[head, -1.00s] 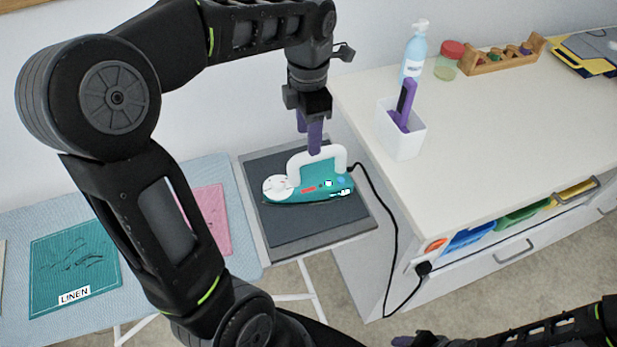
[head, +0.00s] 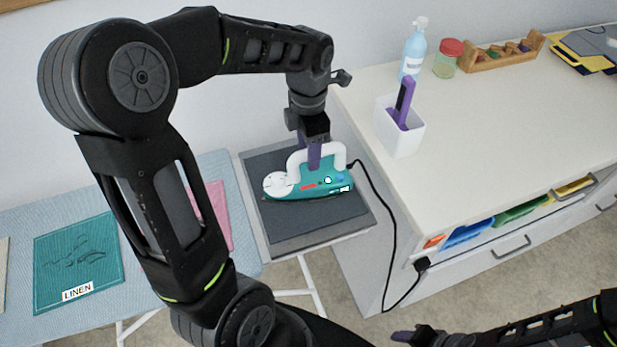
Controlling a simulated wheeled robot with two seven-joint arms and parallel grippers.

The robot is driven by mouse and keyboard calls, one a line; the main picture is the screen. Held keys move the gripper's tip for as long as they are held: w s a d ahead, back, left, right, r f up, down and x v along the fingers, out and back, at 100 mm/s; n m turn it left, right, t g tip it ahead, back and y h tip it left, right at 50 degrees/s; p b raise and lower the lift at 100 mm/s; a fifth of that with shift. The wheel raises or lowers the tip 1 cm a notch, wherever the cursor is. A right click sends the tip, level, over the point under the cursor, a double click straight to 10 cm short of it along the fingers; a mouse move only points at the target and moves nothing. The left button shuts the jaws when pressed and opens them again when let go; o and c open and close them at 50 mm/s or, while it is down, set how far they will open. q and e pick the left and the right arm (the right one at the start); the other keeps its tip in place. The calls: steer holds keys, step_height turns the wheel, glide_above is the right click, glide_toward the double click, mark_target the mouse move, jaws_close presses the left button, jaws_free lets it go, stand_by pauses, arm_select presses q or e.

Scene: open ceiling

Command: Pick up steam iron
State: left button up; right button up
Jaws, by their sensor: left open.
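The steam iron (head: 308,188) is teal and white with a white looped handle. It rests on the dark pad (head: 290,225) of a small stand, with its white round end to the left. My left gripper (head: 314,160) is open and points down at the handle. Its purple fingers overlap the handle in the picture; I cannot tell how far they straddle it. My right gripper (head: 402,336) shows only in part at the bottom edge, with a purple fingertip; its opening is unclear.
A black cord (head: 395,240) runs from the iron to a plug on the cabinet (head: 480,170). A white cup (head: 400,140) with a purple-handled tool stands near the cabinet edge. The ironing board (head: 150,190) with a teal LINEN cloth (head: 75,262) lies left.

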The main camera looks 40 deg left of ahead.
arm_select(q)
step_height(320, 180, down, 2)
steer(key=shift+f, duration=0.1)
steer(key=shift+c, duration=0.4)
jaws_close()
stand_by(0.5)
stand_by(0.6)
